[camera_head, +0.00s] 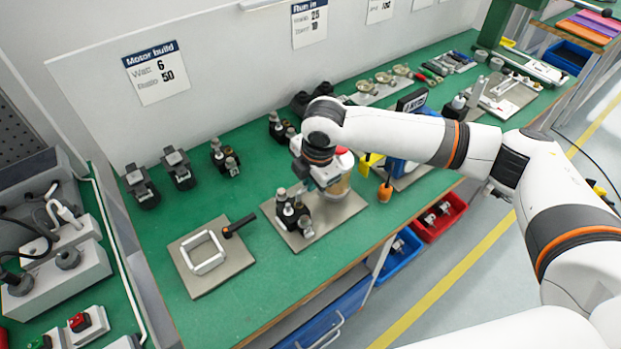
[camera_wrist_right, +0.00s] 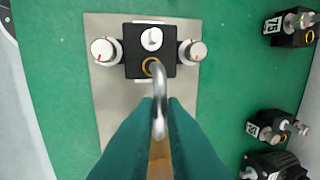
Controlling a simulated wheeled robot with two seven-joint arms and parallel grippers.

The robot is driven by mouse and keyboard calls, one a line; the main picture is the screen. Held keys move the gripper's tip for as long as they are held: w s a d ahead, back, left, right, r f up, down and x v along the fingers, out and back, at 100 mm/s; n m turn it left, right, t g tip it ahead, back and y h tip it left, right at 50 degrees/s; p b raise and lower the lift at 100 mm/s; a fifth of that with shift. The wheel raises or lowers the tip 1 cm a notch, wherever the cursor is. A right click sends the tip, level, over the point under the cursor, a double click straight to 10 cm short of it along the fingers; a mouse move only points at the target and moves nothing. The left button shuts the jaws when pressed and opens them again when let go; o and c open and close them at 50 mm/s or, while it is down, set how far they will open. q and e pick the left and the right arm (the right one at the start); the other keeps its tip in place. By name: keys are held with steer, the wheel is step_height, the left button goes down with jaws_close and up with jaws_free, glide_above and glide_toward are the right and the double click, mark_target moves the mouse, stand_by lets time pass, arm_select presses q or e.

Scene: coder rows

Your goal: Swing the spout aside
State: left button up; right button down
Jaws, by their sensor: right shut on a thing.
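The spout (camera_wrist_right: 159,100) is a thin, curved grey metal tube in the right wrist view. It rises from a black block (camera_wrist_right: 151,70) with a yellow ring, a white cap on top and a white knob at each side. The block stands on a grey plate (camera_head: 288,236); it also shows in the head view (camera_head: 292,213). My right gripper (camera_wrist_right: 158,108) has its teal fingers shut on the spout, close beside the block. In the head view the gripper (camera_head: 302,177) hangs over the plate and partly hides the spout. My left gripper is not in view.
A square white frame (camera_head: 203,252) lies on a plate to the left. Small black devices (camera_head: 178,167) line the back of the green bench. An orange-topped bottle (camera_head: 385,190) stands to the right. Blue and red bins (camera_head: 440,216) sit below the front edge.

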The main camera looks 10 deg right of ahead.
steer(key=shift+w+a+r+m+p, duration=0.2)
steer(key=shift+w+m+p, duration=0.25)
steer(key=shift+p, duration=0.6)
steer(key=w+d+m+g+h+p, duration=0.1)
steer(key=w+d+m+p, duration=0.3)
steer(key=w+m+p, duration=0.5)
steer(key=shift+w+f+m+h+p, duration=0.2)
steer(key=shift+w+m+h+p, duration=0.5)
steer(key=shift+m, duration=3.35)
steer(key=shift+s+d, duration=0.1)
steer(key=shift+s, duration=0.2)
